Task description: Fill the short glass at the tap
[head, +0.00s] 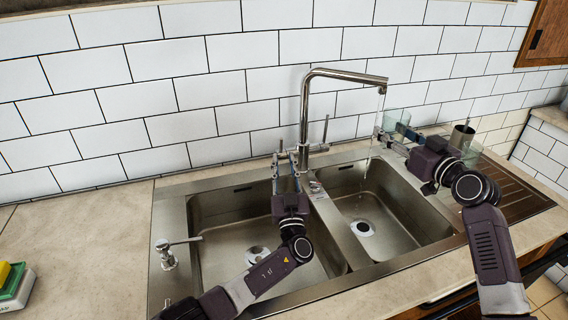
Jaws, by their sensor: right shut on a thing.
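The steel tap (309,115) stands behind the double sink, its spout reaching right. A thin stream of water (374,140) falls from the spout toward the right basin. My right gripper (388,134) is shut on a clear glass (396,116), which it holds raised by the stream, below the spout and slightly to its right. I cannot tell whether water enters it. My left gripper (286,160) is beside the tap's base, its fingers apart with nothing seen between them. The tap's lever (325,129) sticks up on the right of the tap body.
The left basin (225,225) and right basin (400,225) look empty. Another clear glass (471,152) and a dark cup (462,136) stand right of the sink, near the drainboard (515,195). A soap dispenser (167,255) and sponges (12,280) are at left. The left counter is mostly clear.

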